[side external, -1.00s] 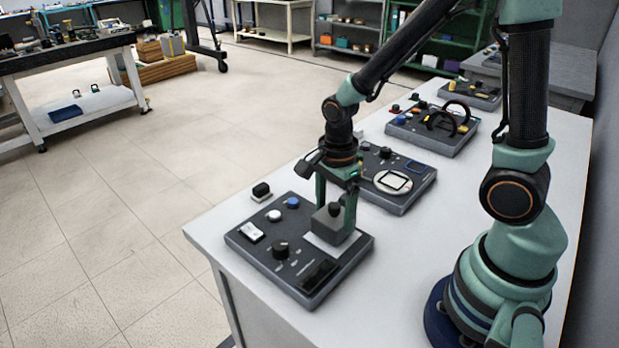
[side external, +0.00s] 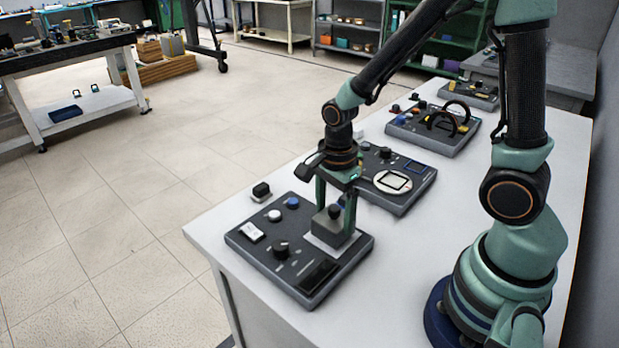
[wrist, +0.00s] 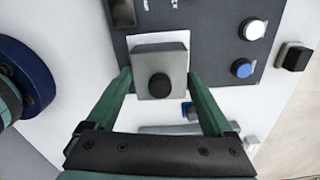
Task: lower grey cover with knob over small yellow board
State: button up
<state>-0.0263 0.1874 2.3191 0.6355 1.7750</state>
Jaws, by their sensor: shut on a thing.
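The grey cover (wrist: 160,56) is a square block with a round black knob (wrist: 158,86) on its top. It is between the fingers of my gripper (wrist: 160,79), which is shut on its sides. In the side external view the cover (side external: 330,234) is at the right part of the nearest dark panel, over a white square patch, with my gripper (side external: 335,225) straddling it. The patch (wrist: 160,38) shows only as a rim around the cover in the wrist view. I cannot tell whether the cover touches the panel. The small yellow board is not visible.
The dark panel (side external: 262,262) carries a black knob, blue and white buttons, a white switch and a dark window. A small black-topped block (side external: 261,190) stands beside it. Another panel (side external: 405,200) lies just behind, and more panels farther back. The bench's near left corner is bare.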

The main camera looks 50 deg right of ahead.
jog(key=shift+f, duration=0.15)
dwell(0.4)
jog(key=o, duration=1.3)
jog(key=shift+r, duration=3.5)
notch_tip(320, 180, up, 11)
jog(key=s+n+t, duration=0.2)
jog(key=n+t, duration=0.3)
jog(key=n, duration=1.5)
jog(key=shift+s+d+r+t, duration=0.2)
jog(key=shift+s+d+t, duration=0.1)
jog(key=shift+d, duration=0.1)
